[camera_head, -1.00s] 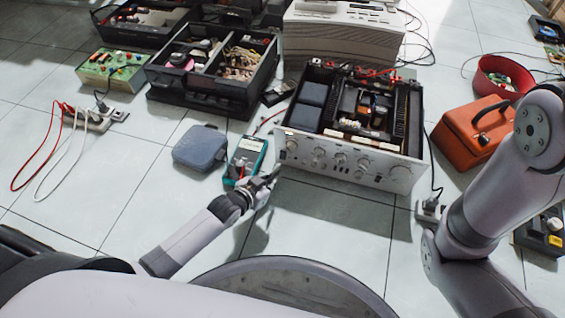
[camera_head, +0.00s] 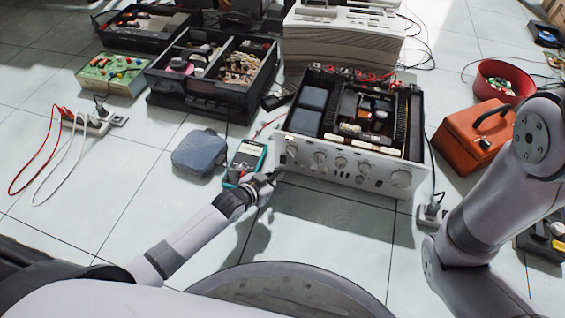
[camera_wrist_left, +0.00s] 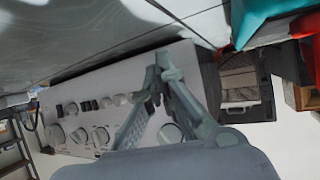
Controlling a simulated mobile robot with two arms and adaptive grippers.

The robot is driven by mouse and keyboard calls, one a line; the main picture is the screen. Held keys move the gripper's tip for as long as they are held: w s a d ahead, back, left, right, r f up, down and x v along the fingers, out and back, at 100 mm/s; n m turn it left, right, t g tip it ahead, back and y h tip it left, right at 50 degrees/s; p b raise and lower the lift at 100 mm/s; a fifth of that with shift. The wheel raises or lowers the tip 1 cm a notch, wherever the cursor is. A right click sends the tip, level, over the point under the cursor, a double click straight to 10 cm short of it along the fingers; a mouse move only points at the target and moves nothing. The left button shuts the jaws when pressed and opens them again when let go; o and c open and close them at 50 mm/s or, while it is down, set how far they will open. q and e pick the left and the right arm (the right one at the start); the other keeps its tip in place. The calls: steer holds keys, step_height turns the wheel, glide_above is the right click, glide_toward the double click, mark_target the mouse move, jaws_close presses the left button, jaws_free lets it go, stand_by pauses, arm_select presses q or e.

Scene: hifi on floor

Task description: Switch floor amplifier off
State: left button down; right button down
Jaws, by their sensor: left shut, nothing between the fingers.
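The amplifier (camera_head: 350,178) stands on the tiled floor with its top open and its silver front panel, with several knobs, facing me. In the left wrist view its front panel (camera_wrist_left: 80,98) fills the middle, with round knobs and small dark buttons. My left gripper (camera_head: 274,176) is at the left end of the front panel, its fingers pointing at it. In the left wrist view the gripper (camera_wrist_left: 160,68) has its fingertips together, empty, in front of the panel's end; I cannot tell whether they touch it. The fingers hide part of the panel. My right gripper is out of view.
A teal multimeter (camera_head: 245,160) and a blue-grey case (camera_head: 200,150) lie left of the amplifier. An orange toolbox (camera_head: 473,138) and a socket block (camera_head: 430,214) are at its right. Black parts boxes (camera_head: 213,75) stand behind. Floor in front is clear.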

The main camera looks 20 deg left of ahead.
arm_select(q)
steer(key=shift+w, duration=0.15)
stand_by(0.7)
steer(key=shift+w, duration=0.3)
steer(key=shift+w, duration=0.3)
stand_by(0.5)
steer(key=shift+s, duration=0.1)
steer(key=shift+s+r+p, duration=0.1)
steer(key=shift+s+p, duration=0.2)
steer(key=shift+p, duration=0.25)
steer(key=shift+s, duration=0.35)
